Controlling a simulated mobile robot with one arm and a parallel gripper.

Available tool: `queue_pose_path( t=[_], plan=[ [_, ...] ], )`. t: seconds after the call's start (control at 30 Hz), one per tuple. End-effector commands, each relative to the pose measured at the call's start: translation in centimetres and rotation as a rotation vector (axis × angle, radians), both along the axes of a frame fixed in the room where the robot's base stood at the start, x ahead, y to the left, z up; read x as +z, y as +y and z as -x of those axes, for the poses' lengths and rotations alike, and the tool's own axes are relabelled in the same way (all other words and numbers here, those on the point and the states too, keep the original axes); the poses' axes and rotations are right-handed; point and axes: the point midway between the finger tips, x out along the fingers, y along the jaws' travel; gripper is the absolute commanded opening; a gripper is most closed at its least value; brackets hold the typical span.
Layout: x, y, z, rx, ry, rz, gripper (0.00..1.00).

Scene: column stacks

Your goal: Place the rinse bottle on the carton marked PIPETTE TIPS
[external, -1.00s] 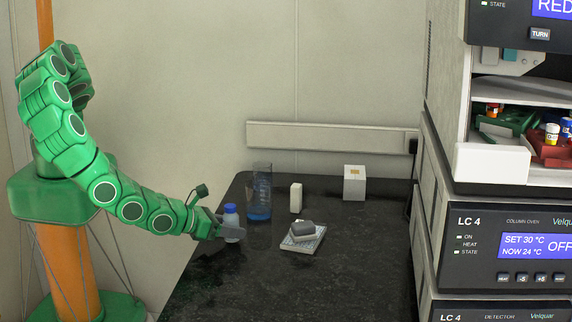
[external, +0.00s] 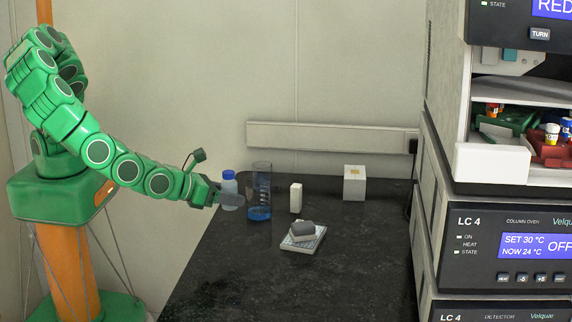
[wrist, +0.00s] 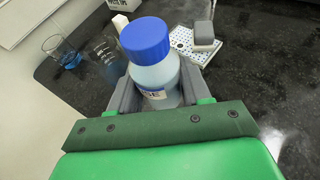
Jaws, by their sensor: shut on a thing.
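The rinse bottle (external: 229,188) is translucent pale with a blue cap. It is upright between the jaws of my gripper (external: 221,195), which is shut on it near the left edge of the dark bench. In the wrist view the bottle (wrist: 155,70) fills the space between the grey fingers (wrist: 153,88), its label partly hidden. The white carton (external: 354,183) stands at the back right of the bench, apart from my gripper, with a small tan mark on its top. Its lettered edge (wrist: 182,1) is cut off at the top of the wrist view.
A glass cylinder with blue liquid (external: 260,195) stands just right of the bottle. A small white block (external: 296,198) is beyond it. A perforated tray (external: 315,239) bears a grey-and-white block (external: 302,230). The front bench is clear; instruments (external: 510,245) stand at right.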

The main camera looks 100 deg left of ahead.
Motion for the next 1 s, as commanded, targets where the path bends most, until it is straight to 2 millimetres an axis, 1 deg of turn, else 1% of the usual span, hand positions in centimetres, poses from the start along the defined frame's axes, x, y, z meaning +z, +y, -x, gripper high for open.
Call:
queue_pose_path(
  t=[0.17,0.27,0.37,0.57,0.67,0.87,1.0],
  plan=[
    [0.0,0.4,-0.5,0.011,0.001,0.003,0.16],
    [0.1,1.0,-1.4,0.027,0.005,0.005,0.16],
    [0.2,2.1,-2.6,0.051,0.009,0.008,0.16],
    [0.8,4.5,-5.2,0.102,0.012,0.011,0.16],
    [1.2,6.1,-6.4,0.13,0.013,0.009,0.16],
    [2.2,9.2,-8.9,0.187,0.013,0.013,0.16],
    [3.0,11.9,-10.5,0.228,0.014,0.011,0.16]
  ],
)
